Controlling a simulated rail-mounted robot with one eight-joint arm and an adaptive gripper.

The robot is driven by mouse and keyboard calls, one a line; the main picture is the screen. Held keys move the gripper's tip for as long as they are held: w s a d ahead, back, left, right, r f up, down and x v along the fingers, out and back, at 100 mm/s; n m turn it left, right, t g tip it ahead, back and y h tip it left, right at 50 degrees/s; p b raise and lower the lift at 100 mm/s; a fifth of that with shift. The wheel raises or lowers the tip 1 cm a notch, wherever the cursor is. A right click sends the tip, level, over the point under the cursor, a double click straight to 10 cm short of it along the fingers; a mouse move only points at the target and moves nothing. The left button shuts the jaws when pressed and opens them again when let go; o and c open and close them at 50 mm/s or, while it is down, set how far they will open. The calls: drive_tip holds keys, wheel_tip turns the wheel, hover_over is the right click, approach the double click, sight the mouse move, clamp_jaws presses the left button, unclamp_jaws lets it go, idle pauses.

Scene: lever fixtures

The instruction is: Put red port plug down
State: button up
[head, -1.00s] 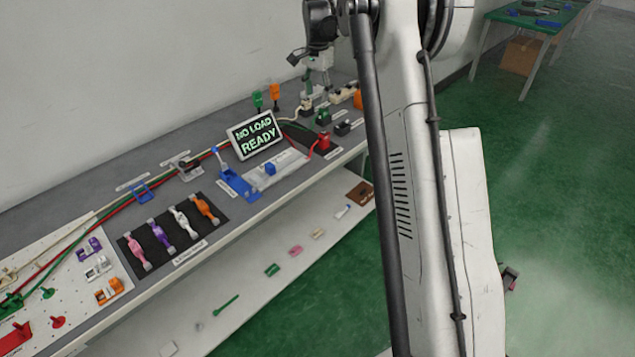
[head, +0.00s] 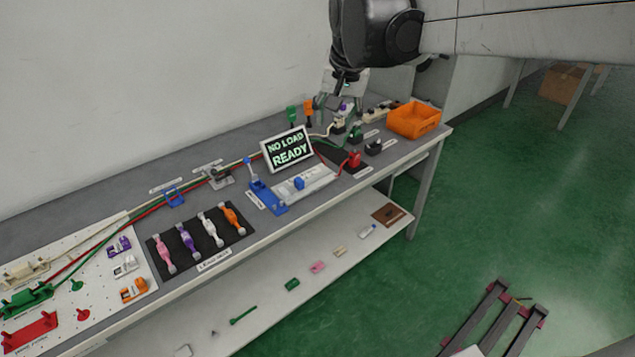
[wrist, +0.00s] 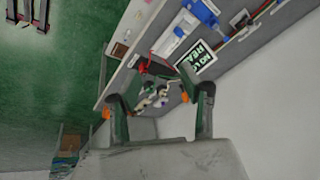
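The red port plug (head: 354,159) stands on the dark pad right of the display, with a red cable running to it. In the wrist view, a red piece (wrist: 142,68) that appears to be this plug shows beyond the fingers. My gripper (wrist: 160,92) is open, its two fingers wide apart, with no red plug between them. In the head view my gripper (head: 338,102) is above the back of the bench, behind the red plug and apart from it. Its fingertips are small and partly unclear there.
A display (head: 288,149) reads "NO LOAD READY". An orange bin (head: 414,120) stands at the bench's right end. A black block (head: 373,147) and a green plug (head: 355,132) are near the red plug. A blue lever fixture (head: 266,195) is in front of the display.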

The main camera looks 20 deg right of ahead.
drive_tip(key=s+a+f+n+t, duration=0.1)
drive_tip(key=s+a+f+n, duration=0.1)
drive_tip(key=s, duration=0.8)
drive_tip(key=s+a+f+n+t, duration=0.1)
drive_tip(key=s+a+f+n, duration=0.2)
drive_tip(key=s+f, duration=0.3)
drive_tip(key=shift+s+a+t+y, duration=0.35)
drive_tip(key=shift+s+a, duration=0.45)
drive_tip(key=shift+s, duration=1.15)
